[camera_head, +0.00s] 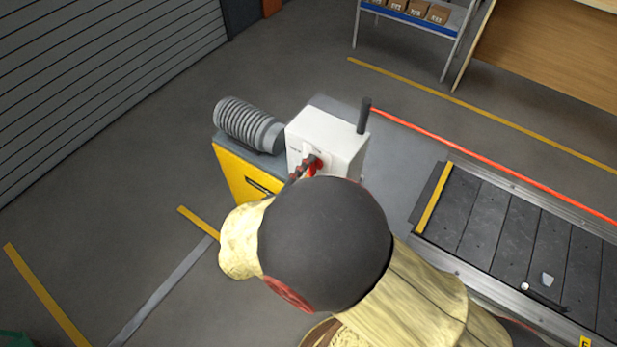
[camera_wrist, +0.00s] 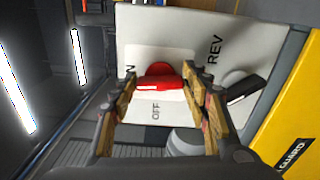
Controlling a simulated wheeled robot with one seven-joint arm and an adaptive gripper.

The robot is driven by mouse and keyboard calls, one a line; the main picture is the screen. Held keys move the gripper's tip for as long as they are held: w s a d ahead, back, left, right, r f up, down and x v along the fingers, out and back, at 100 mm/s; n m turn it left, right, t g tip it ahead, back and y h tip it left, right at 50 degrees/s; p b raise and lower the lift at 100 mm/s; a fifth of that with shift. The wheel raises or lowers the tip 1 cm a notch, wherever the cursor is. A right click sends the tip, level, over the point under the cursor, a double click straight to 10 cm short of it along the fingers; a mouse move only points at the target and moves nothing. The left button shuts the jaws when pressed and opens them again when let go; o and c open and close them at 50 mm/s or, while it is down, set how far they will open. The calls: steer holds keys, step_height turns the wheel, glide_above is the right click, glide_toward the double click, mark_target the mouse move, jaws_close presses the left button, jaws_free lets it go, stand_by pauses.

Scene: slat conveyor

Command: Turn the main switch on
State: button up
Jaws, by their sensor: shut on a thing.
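The main switch is a red rotary handle (camera_wrist: 160,78) on a white plate, seen in the wrist view. "OFF" is printed below it, and a partly hidden label ending in "N" is at its left. My gripper (camera_wrist: 159,82) has its two tan-padded fingers on either side of the red handle and is shut on it. The handle's bar lies roughly across the picture between the fingertips. In the head view a bit of the red switch (camera_head: 313,165) shows on the front of the white control box (camera_head: 338,142). My arm hides much of the box's lower front.
A black lever (camera_wrist: 244,89) is beside the "REV" label in the wrist view. A ribbed grey cylinder (camera_head: 245,122) and a yellow guard (camera_head: 240,176) adjoin the box. The slat conveyor (camera_head: 490,218) lies at right. Open floor lies left.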

steer(key=shift+f+m+b, duration=0.15)
steer(key=shift+m+b, duration=0.4)
steer(key=shift+m, duration=0.05)
steer(key=o, duration=1.1)
steer(key=shift+o, duration=0.3)
steer(key=v, duration=1.2)
